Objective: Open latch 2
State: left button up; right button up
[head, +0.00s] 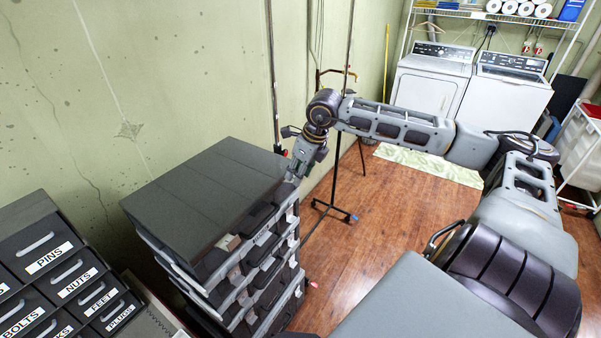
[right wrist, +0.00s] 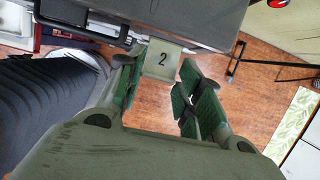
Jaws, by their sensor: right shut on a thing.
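Latch 2 is a pale tab marked "2" (right wrist: 163,60) on the edge of a dark grey case (right wrist: 190,22) in the right wrist view. My right gripper (right wrist: 162,75) has its green-padded fingers on either side of the tab and is shut on it. In the head view, the right gripper (head: 296,168) reaches down to the right side of a stack of dark cases (head: 205,190), at the upper case's edge. The gripper and arm cover the latch there. My left gripper is not in view.
A labelled drawer cabinet (head: 45,265) stands at the left. A thin stand (head: 335,190) is just behind the stack. The wooden floor (head: 400,215) between is largely clear.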

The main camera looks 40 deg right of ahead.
jog(key=shift+g, duration=0.4)
dwell(0.4)
jog(key=shift+w+r, duration=0.15)
jog(key=shift+w, duration=0.05)
dwell(0.9)
jog(key=o, duration=0.9)
jog(key=shift+o, duration=0.2)
jog(key=shift+r, duration=0.15)
jog(key=a+v, duration=0.1)
jog(key=v, duration=1)
jog(key=shift+d+r, duration=0.3)
jog(key=shift+r, duration=0.15)
